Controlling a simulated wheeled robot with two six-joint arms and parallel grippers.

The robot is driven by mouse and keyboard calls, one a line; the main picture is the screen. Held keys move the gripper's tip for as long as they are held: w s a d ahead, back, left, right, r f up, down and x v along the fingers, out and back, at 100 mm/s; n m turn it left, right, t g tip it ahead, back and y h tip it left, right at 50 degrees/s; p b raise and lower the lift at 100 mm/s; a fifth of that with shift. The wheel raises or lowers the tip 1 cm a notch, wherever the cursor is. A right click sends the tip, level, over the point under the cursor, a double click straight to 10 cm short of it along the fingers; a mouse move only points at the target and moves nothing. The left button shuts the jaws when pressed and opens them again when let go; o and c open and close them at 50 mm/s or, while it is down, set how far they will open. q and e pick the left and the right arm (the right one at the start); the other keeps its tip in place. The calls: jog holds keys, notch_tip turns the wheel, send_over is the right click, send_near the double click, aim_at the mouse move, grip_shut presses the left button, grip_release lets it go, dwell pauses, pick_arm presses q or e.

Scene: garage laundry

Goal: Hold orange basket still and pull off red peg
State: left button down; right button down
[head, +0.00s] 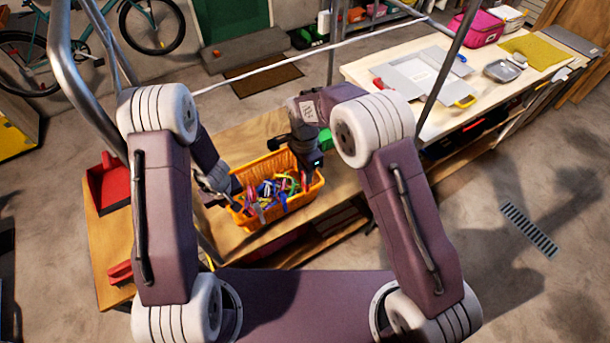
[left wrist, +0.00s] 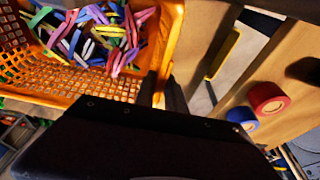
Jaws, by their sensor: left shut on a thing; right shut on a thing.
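The orange basket (head: 245,221) stands on the wooden bench, filled with pegs of many colours (head: 272,192). It also fills the upper left of the left wrist view (left wrist: 75,76). My left gripper (head: 232,197) is shut on the basket's rim at its left side; its fingers (left wrist: 170,98) clasp the orange wall in the left wrist view. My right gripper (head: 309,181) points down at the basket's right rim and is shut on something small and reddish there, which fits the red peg. The fingers mostly hide it, so I cannot tell whether it still touches the rim.
A red dustpan (head: 108,185) and a red brush (head: 121,272) lie on the bench's left part. A green object (head: 325,140) is behind my right gripper. A red roll (left wrist: 268,97) and a blue one (left wrist: 242,117) show beside the basket. A cluttered table (head: 440,110) stands at the right.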

jog(key=shift+r, duration=1.75)
pick_arm(q)
jog(key=c, duration=1.3)
grip_release()
jog(key=shift+r, duration=0.1)
pick_arm(e)
jog(key=shift+r, duration=0.1)
